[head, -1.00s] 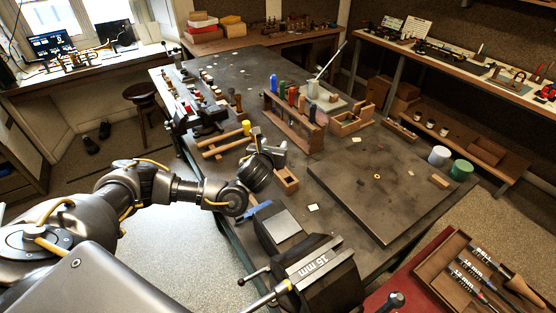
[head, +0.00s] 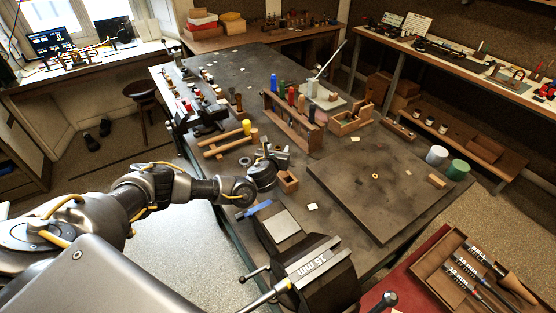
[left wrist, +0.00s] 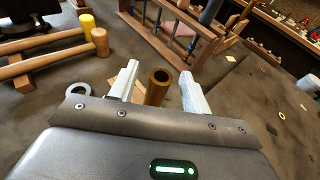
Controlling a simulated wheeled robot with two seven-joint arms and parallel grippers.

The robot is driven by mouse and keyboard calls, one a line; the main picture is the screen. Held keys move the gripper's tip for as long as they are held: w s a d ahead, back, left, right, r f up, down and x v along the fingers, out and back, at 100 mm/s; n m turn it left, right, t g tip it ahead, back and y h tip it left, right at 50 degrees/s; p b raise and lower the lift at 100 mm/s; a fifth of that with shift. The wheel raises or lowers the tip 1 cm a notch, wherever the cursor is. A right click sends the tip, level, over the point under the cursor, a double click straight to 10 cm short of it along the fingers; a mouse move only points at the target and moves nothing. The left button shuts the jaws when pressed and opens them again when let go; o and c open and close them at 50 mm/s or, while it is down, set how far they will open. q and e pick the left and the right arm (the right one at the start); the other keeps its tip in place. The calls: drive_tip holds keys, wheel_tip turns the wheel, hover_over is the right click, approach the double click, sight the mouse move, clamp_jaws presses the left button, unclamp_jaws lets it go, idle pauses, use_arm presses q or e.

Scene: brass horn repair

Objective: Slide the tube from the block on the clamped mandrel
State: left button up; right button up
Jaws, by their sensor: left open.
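A brown, brass-coloured tube (left wrist: 157,86) stands upright in the left wrist view, its round open end up. My left gripper (left wrist: 160,86) is open, with one pale finger on each side of the tube; a gap shows on both sides. In the head view my left gripper (head: 275,155) is just above and behind the small wooden block (head: 288,183), and its wrist hides part of that area. The vise (head: 318,275) marked "15 mm" is at the bottom middle. A pale rod (head: 264,298) reaches out at its left; I cannot tell for sure that it is the mandrel.
A wooden rack (head: 292,125) with coloured handles stands beyond the gripper. A wooden stand with a yellow-ended mallet (head: 246,128) is close by at the left. A grey ring (left wrist: 78,88) lies near the tube. The dark flat board (head: 380,190) at the right is mostly clear.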

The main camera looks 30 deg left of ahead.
use_arm(q)
drive_tip(key=shift+w+a+f, duration=0.1)
drive_tip(key=shift+w+f, duration=0.05)
drive_tip(key=shift+w, duration=0.35)
clamp_jaws()
